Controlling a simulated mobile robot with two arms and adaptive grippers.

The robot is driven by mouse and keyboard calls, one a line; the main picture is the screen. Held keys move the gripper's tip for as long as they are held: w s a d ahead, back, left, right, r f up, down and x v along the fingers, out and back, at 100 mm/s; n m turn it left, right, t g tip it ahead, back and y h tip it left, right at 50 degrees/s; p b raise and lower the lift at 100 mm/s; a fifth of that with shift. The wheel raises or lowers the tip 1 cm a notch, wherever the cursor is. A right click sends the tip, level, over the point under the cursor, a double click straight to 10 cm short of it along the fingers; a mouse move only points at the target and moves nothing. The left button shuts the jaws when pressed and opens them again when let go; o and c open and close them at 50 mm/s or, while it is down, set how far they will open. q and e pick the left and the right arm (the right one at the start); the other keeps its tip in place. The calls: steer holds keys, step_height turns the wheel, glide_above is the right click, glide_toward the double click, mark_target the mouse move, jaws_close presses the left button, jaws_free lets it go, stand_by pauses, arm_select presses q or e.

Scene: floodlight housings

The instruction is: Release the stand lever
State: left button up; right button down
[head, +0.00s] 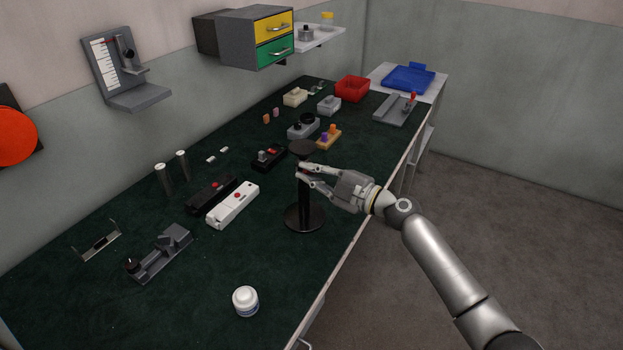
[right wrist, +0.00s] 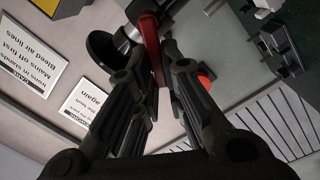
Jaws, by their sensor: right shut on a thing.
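The black stand (head: 305,215) stands upright on the green bench top, with a round base and a round top plate. My right gripper (head: 301,173) reaches in from the right at the upper column, just below the top plate. In the right wrist view the red stand lever (right wrist: 150,35) runs between the fingers of my right gripper (right wrist: 161,55), which are shut on it. A dark round part (right wrist: 103,46), likely the stand's top, shows beside the lever there. In the head view the fingers mostly hide the lever. My left gripper is in neither view.
A white device (head: 233,205) and a black one lie left of the stand. A white jar (head: 245,301) stands nearer the front. A grey fixture (head: 160,255) lies at left. Small parts and a red bin (head: 352,88) are farther back. The bench edge runs right of the stand.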

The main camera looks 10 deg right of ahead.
steer(key=shift+w+d+r+m+b, duration=0.15)
steer(key=shift+w+r+m+b, duration=0.05)
steer(key=shift+m+b, duration=0.8)
steer(key=c, duration=1.5)
jaws_free()
steer(key=shift+r, duration=0.1)
